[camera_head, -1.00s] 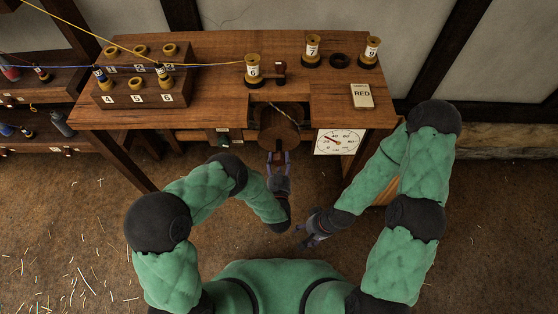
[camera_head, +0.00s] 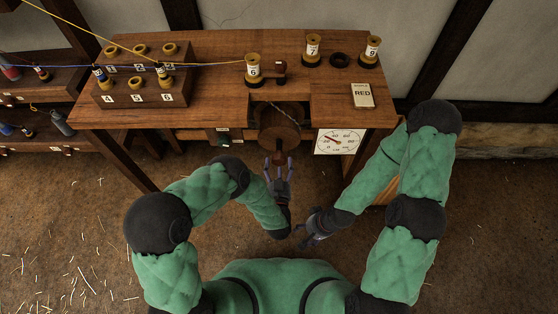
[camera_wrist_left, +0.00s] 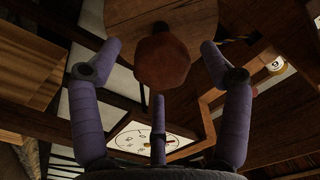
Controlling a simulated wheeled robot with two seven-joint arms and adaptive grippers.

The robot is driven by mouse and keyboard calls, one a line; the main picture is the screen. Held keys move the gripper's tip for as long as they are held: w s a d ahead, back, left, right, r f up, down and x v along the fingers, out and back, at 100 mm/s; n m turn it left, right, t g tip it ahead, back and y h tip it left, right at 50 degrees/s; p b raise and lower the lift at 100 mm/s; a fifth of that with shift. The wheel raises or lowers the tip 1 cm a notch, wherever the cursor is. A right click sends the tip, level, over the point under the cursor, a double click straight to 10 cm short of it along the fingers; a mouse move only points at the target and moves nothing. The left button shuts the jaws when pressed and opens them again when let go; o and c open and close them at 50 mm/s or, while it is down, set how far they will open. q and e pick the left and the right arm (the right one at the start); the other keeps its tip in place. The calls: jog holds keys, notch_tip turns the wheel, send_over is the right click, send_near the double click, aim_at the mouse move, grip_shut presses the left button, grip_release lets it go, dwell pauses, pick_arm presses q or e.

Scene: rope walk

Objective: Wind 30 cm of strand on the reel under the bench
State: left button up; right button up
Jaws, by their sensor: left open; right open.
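The reel (camera_head: 281,128) is a brown wooden disc in the gap under the front edge of the bench (camera_head: 215,50). A thin twisted strand (camera_wrist_left: 237,38) shows beside the reel. My right gripper (camera_head: 303,235) is open and empty, low over the floor, away from the bench.
A white dial (camera_head: 340,142) hangs at the bench front, right of the reel. A card reading RED (camera_head: 362,95) lies at right. A numbered rack (camera_head: 145,85) is at left.

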pick_arm(q)
jog(key=s, duration=0.5)
dwell(0.5)
